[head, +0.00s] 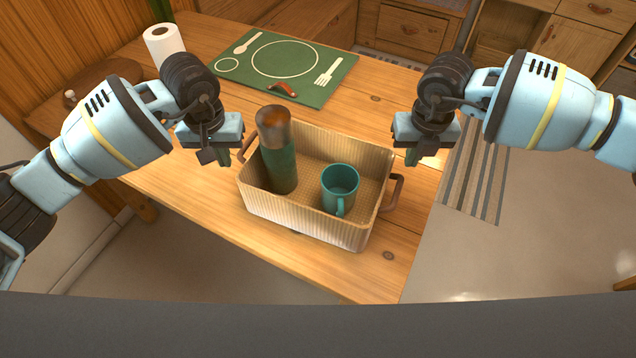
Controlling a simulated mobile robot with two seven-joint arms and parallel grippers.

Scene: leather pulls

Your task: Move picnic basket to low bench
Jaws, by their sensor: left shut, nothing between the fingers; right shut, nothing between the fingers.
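The picnic basket (300,224) is a cream, ribbed, open box with a brown handle at each end. It stands on the wooden table near the front edge. A green bottle with a brown cap (280,165) and a teal mug (340,187) stand inside it. My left gripper (225,158) is shut and empty, above and just left of the left handle (248,146). My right gripper (411,157) is shut and empty, above and a little right of the right handle (396,192). Neither gripper visibly holds a handle. I cannot identify the low bench in this view.
A green placemat (325,62) with printed cutlery lies behind the basket, with a small red-brown item (285,90) at its front edge. A paper roll (163,45) and a round wooden board (110,75) are at the table's left. A striped rug (476,175) lies on the floor at right.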

